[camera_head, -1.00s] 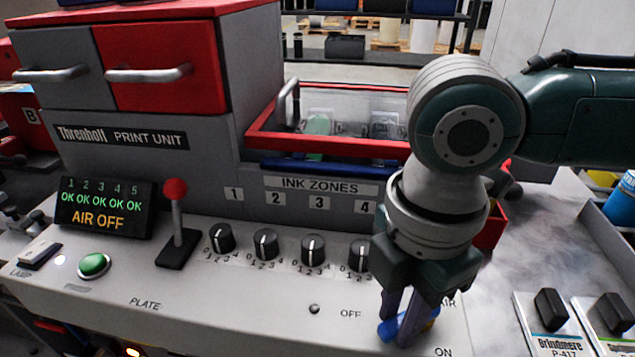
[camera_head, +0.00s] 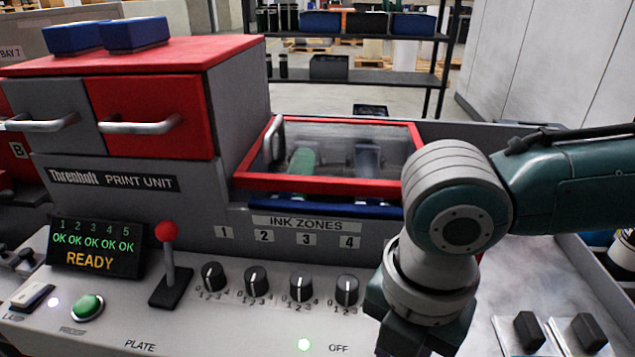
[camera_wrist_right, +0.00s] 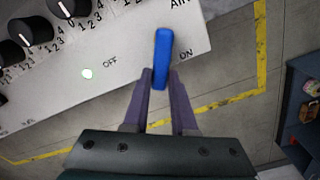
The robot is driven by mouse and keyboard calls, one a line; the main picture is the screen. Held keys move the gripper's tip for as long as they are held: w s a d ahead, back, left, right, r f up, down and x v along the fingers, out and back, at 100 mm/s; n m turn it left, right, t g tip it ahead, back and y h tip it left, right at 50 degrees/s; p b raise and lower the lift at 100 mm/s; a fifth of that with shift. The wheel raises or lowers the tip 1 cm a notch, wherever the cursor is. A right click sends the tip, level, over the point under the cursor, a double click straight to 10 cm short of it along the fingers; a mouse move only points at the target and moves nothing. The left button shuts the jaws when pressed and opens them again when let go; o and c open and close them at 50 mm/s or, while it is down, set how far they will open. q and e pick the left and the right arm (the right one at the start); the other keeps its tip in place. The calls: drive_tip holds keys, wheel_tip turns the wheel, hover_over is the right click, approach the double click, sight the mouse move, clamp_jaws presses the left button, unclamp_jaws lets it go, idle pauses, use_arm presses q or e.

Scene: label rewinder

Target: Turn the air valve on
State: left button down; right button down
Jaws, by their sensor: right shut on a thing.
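The air valve's blue handle (camera_wrist_right: 163,50) stands at the panel edge in the right wrist view, right beside the ON label and apart from the OFF label. My right gripper (camera_wrist_right: 161,80) has its two fingers closed about the near part of the handle. In the head view my right gripper's fingertips and the valve are out of sight below the frame's bottom edge. The display (camera_head: 95,247) reads READY under a row of OK marks. A small indicator lamp (camera_head: 304,344) near OFF glows green. My left gripper is in neither view.
Several black ink knobs (camera_head: 256,282) line the panel left of my right arm. A red-knobbed lever (camera_head: 168,260) and a green button (camera_head: 88,306) stand farther left. Plates with black blocks (camera_head: 529,331) lie at right. Open floor (camera_wrist_right: 232,55) shows beyond the panel edge.

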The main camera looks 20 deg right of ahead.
drive_tip(key=c, duration=0.7)
unclamp_jaws()
wheel_tip(320, 180, up, 10)
idle(0.4)
